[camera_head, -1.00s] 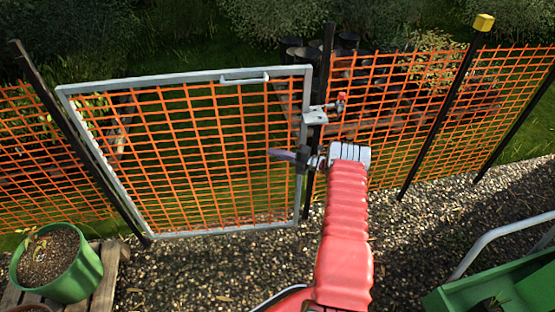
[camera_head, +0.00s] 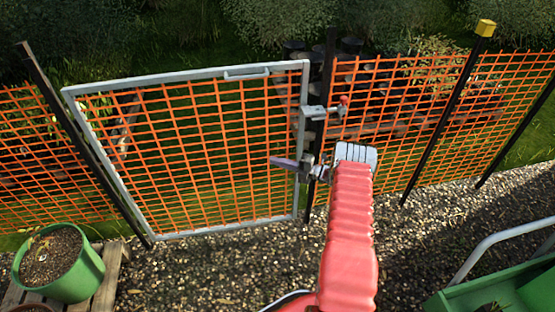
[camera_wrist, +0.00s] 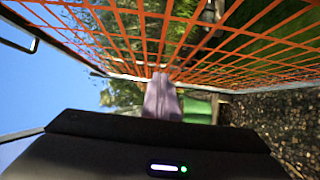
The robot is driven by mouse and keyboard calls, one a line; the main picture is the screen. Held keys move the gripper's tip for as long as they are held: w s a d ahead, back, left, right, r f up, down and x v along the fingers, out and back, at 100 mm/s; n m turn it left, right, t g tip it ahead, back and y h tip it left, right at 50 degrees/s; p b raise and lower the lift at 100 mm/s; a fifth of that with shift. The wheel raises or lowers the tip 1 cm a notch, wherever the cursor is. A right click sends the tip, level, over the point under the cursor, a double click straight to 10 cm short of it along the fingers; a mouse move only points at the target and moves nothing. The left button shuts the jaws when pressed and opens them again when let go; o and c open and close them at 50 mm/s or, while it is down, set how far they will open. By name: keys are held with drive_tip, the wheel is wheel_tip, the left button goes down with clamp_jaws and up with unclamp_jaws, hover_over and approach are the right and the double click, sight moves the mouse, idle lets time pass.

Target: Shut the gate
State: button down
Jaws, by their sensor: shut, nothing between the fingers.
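The gate (camera_head: 185,72) is a grey metal frame filled with orange mesh, standing upright beside the dark left post (camera_head: 78,140). A handle bar (camera_head: 247,73) sits on its top rail. Its right upright is close to the dark right post (camera_head: 330,50), with a narrow gap at the top. A metal latch with a red knob (camera_head: 344,100) is at that side; I cannot tell if it is engaged. My gripper (camera_head: 280,162) is shut and empty, overlapping the gate's right upright in the head view; contact is unclear. Its fingers (camera_wrist: 162,97) point along the mesh in the wrist view.
Orange mesh fence (camera_head: 415,125) continues to the right, with a yellow-capped post (camera_head: 486,28). A green pot (camera_head: 80,272) stands on a wooden pallet (camera_head: 108,285) at lower left. A green cart (camera_head: 500,288) with a metal handle is at lower right.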

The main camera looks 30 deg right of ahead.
drive_tip(key=w+d+v, duration=0.1)
drive_tip(key=d+v, duration=0.1)
drive_tip(key=v, duration=0.8)
drive_tip(key=shift+w, duration=0.25)
drive_tip(key=s+a+f+n+g, duration=0.4)
drive_tip(key=s+a+f+n, duration=0.1)
drive_tip(key=f+n, duration=0.25)
drive_tip(key=s+a+r+n+g, duration=0.4)
drive_tip(key=a+n+g, duration=0.15)
drive_tip(key=n, duration=0.35)
drive_tip(key=s+a+r+n+h, duration=0.3)
drive_tip(key=s+a+r+n, duration=0.4)
drive_tip(key=r, duration=0.6)
drive_tip(key=s+a+r+n+h, duration=0.4)
drive_tip(key=s+a+r+n, duration=0.4)
drive_tip(key=a+r+n, duration=0.3)
drive_tip(key=s+a+r+n+h, duration=0.3)
drive_tip(key=s+a+r+n, duration=0.4)
drive_tip(key=r+n, duration=0.5)
wheel_tip(320, 180, up, 4)
drive_tip(key=shift+s+a+r+t+h, duration=0.15)
drive_tip(key=shift+a+r+t+h, duration=0.2)
drive_tip(key=shift+a, duration=0.85)
